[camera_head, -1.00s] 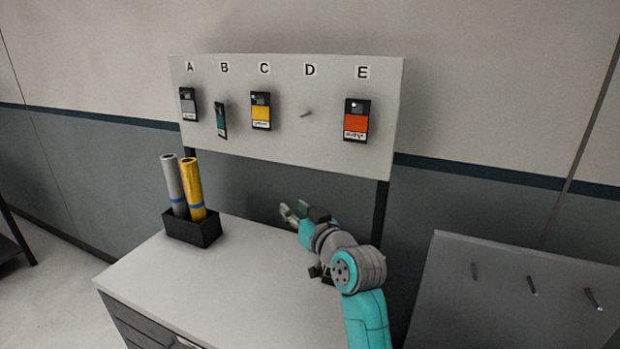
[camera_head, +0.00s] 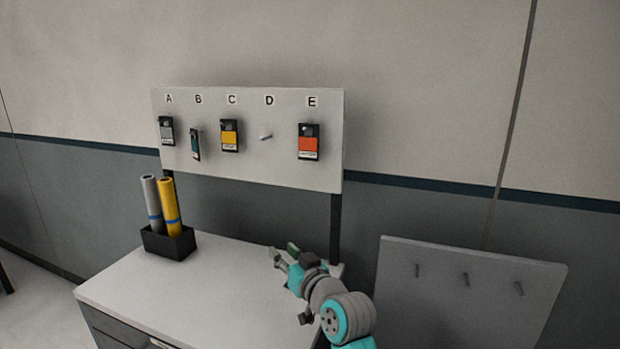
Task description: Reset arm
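My gripper (camera_head: 283,257) is above the right part of the white worktop, with its fingers pointing up and to the left. Its two fingers stand apart with a gap between them, and nothing shows in the gap. It touches none of the hanging cards or rolls. My arm comes in from the bottom, right of centre, and hides part of the worktop's right edge.
A white board (camera_head: 240,172) behind has pegs A to E; cards hang at A, B, C and E, and peg D (camera_head: 265,135) is bare. A black box (camera_head: 168,245) holds a grey roll (camera_head: 151,203) and a yellow roll (camera_head: 170,207). A grey panel (camera_head: 450,310) with three bare pegs stands right.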

